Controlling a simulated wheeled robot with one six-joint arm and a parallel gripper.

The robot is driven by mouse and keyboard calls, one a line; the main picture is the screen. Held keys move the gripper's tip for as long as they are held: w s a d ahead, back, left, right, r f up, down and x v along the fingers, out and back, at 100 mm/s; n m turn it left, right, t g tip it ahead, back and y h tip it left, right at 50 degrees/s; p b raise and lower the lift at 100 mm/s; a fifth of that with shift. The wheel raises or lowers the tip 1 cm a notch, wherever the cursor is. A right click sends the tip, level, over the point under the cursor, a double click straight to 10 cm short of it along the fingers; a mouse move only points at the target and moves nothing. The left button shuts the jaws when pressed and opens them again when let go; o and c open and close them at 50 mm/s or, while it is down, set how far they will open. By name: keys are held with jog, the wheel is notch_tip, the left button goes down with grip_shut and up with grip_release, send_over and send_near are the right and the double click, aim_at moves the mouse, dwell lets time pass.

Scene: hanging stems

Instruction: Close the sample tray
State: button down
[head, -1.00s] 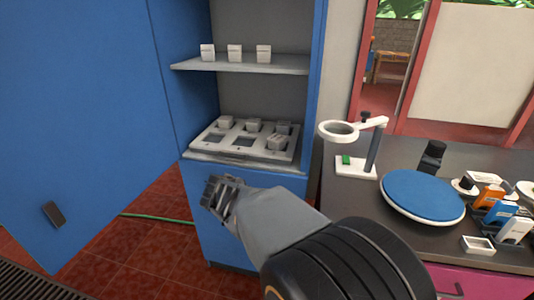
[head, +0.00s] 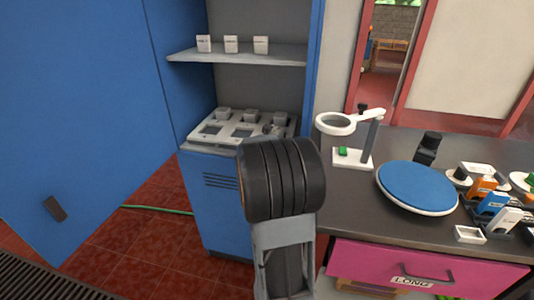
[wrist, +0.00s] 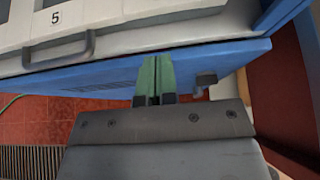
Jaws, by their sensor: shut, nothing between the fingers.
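The sample tray (head: 200,136) is a pale panel with square recesses and several small blocks, set in the blue cabinet below a shelf. My arm hides its right front part in the head view. In the wrist view a pale front with a grey handle (wrist: 60,48) and a label "5" (wrist: 55,17) lies at the upper left. My gripper (wrist: 154,62) shows green fingers held together and empty, just below the pale ledge and over the blue cabinet front. In the head view my own arm hides the fingers. I cannot tell whether they touch anything.
The blue cabinet door (head: 80,110) stands open at the left. A shelf (head: 240,55) above holds three white boxes. A dark bench (head: 350,195) at the right carries a magnifier stand (head: 352,157), a blue disc (head: 418,188) and small items. A green hose (head: 155,209) lies on the red floor.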

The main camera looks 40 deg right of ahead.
jog(key=shift+w+d+f+p, duration=0.2)
jog(key=shift+w+d, duration=0.35)
jog(key=shift+d, duration=0.3)
jog(key=shift+w+d+f+p, duration=0.15)
jog(key=shift+w+d, duration=0.4)
jog(key=shift+d, duration=0.35)
jog(key=shift+w+d+f+p, duration=0.1)
jog(key=shift+w+d+f, duration=0.1)
jog(key=shift+w+d, duration=0.5)
jog(key=shift+s+d, duration=0.15)
